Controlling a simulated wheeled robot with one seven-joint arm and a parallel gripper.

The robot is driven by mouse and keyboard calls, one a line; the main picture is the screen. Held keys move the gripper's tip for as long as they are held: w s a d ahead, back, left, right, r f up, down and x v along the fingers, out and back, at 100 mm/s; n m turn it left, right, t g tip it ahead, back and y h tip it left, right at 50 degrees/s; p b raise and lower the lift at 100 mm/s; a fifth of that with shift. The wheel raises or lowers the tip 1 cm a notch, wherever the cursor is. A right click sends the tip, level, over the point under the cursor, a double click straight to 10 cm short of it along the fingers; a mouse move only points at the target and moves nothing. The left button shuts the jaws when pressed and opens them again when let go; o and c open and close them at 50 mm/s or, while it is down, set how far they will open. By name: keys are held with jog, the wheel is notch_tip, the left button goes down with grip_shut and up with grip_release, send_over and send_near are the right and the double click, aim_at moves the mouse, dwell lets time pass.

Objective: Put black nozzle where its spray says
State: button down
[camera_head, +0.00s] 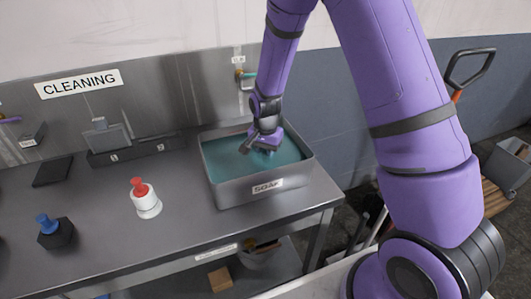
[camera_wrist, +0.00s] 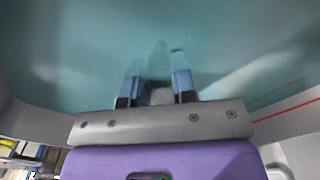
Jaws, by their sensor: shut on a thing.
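My gripper (camera_head: 262,142) is down inside a grey basin (camera_head: 227,192) labelled SOAK, which holds teal liquid. In the wrist view the two fingers (camera_wrist: 158,85) are shut on a pale thing (camera_wrist: 160,97). Its form and colour blur into the liquid, so I cannot tell whether it is the black nozzle's spray. No black nozzle shows clearly in either view. A white bottle with a red nozzle (camera_head: 145,200) stands upright left of the basin. A black bottle with a blue nozzle (camera_head: 55,232) stands farther left.
The steel counter (camera_head: 105,252) is clear in front of the two bottles. A CLEANING sign (camera_head: 78,83) is on the back panel. A low dark rack (camera_head: 135,149) and a tap (camera_head: 242,76) stand behind. A brown block (camera_head: 220,279) lies on the lower shelf.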

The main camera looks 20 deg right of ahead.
jog(key=c, duration=0.9)
grip_release()
jog(key=shift+f, duration=0.1)
jog(key=shift+c, duration=0.2)
notch_tip(320, 180, up, 13)
jog(key=s+d+r+n+t, duration=0.35)
jog(key=s+r, duration=0.85)
jog(key=r, duration=0.4)
jog(key=s+d+r+n+t, duration=0.1)
jog(key=s+r+n, duration=0.1)
jog(key=s, duration=0.6)
jog(key=s+d+r+n, duration=0.1)
jog(key=s+r+n, duration=0.2)
jog(key=s, duration=0.6)
jog(key=shift+s+d+r+t, duration=0.2)
jog(key=shift+d+r+t, duration=0.2)
jog(key=shift+r, duration=0.3)
jog(key=shift+n, duration=0.25)
